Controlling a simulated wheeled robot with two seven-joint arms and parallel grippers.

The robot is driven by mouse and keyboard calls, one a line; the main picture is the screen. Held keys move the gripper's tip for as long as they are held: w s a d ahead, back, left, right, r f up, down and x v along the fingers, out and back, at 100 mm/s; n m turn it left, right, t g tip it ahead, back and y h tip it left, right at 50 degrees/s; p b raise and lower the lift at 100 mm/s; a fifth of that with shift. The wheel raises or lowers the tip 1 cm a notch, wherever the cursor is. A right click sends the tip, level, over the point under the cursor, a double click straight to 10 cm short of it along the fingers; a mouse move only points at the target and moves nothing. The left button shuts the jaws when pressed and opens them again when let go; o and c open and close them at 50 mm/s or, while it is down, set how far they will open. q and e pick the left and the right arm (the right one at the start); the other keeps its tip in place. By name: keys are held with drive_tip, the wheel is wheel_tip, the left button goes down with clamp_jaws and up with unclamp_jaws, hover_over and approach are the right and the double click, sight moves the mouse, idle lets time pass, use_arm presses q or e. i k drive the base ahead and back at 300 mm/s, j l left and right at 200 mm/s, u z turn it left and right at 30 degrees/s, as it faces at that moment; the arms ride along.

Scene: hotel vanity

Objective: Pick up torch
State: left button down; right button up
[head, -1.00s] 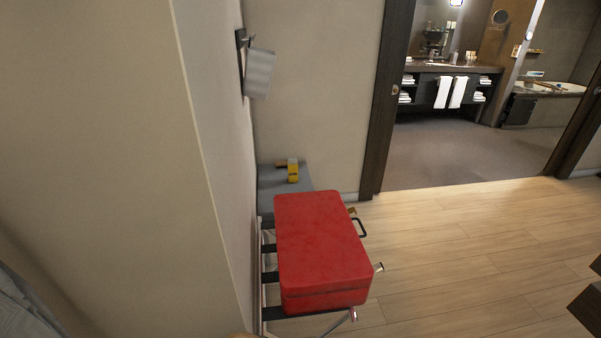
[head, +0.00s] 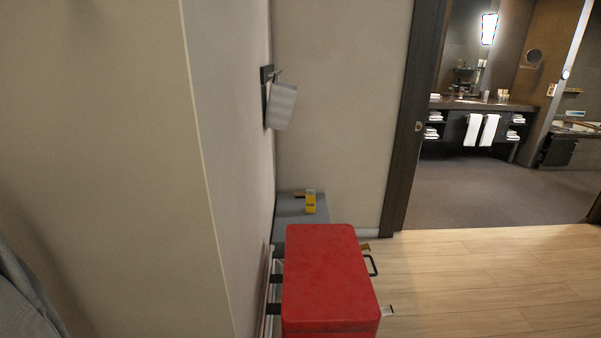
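A small yellow object with a grey top (head: 310,202) stands on a grey surface (head: 290,232) against the far wall, behind the red suitcase. It may be the torch, but it is too small to tell for certain. A thin brown item (head: 299,195) lies just beside it. Neither of my grippers is in view.
A red suitcase (head: 325,275) lies on a luggage rack in front of the grey surface. A wall corner (head: 205,190) stands close on the left. A grey cloth hangs from a wall hook (head: 281,106). The wooden floor (head: 480,285) to the right is clear, leading to a bathroom doorway.

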sight(310, 193)
drive_tip(key=i+l+u, duration=0.15)
drive_tip(key=l+u, duration=0.35)
drive_tip(key=l, duration=0.5)
drive_tip(key=l+u, duration=0.45)
drive_tip(key=l, duration=0.55)
